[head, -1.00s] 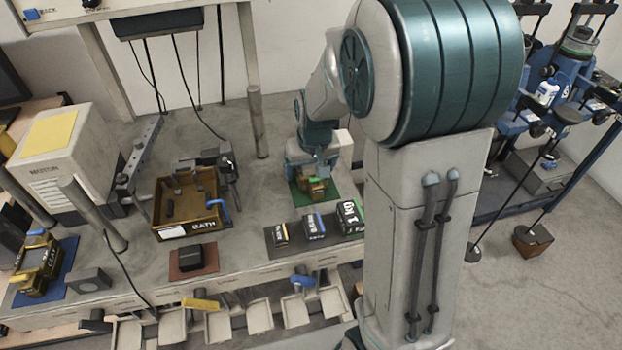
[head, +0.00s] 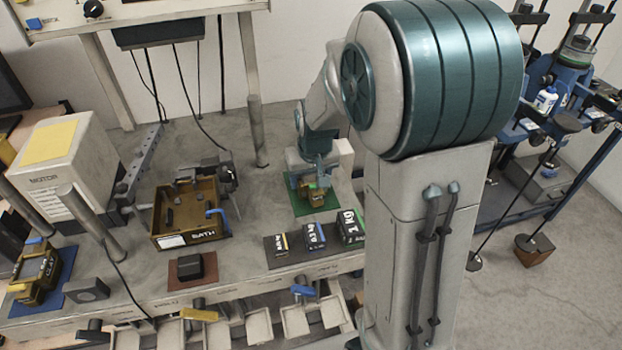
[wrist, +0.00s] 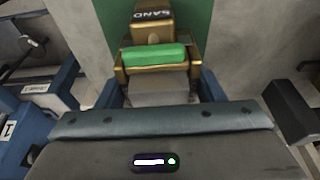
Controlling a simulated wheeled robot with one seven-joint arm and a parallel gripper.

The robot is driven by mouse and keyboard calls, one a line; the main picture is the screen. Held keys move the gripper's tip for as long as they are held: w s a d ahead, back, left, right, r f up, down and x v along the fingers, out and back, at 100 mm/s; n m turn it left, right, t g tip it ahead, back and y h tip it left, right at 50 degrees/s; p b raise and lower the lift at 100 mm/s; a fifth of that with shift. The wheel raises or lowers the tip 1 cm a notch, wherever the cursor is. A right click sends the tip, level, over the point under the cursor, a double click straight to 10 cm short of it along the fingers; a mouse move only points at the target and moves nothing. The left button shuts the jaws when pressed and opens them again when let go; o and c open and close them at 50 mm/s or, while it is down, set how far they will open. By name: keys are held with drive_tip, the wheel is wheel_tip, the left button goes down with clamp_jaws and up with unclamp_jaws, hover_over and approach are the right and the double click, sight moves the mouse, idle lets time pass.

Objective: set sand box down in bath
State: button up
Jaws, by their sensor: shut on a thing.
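The sand box is a small brass box with a green grip bar; in the wrist view the sand box (wrist: 152,22) shows its SAND label. In the head view the sand box (head: 316,196) is on or just over a green mat (head: 318,205) at the right of the bench. My gripper (head: 314,182) is above it, shut on it at the green bar; the wrist view shows the bar right in front of my gripper (wrist: 160,82). Whether the box touches the mat is unclear. The bath (head: 186,238) is an open brass tray with a blue handle, left of my gripper.
Black weights (head: 315,236) stand on a dark mat between the bath and my column. A black block (head: 190,265) on a brown mat sits before the bath. A clay box (head: 38,272) is at far left. A post (head: 253,130) rises behind.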

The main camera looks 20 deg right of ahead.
drive_tip(key=shift+w+r+p+v, duration=0.1)
drive_tip(key=shift+w+p+v, duration=0.15)
drive_tip(key=shift+p+v, duration=0.65)
drive_tip(key=shift+w+r+p+v, duration=0.1)
drive_tip(key=shift+w+p+v, duration=0.35)
drive_tip(key=shift+v, duration=0.9)
drive_tip(key=shift+w+p+v, duration=0.1)
drive_tip(key=shift+p+v, duration=0.7)
drive_tip(key=shift+v, duration=0.3)
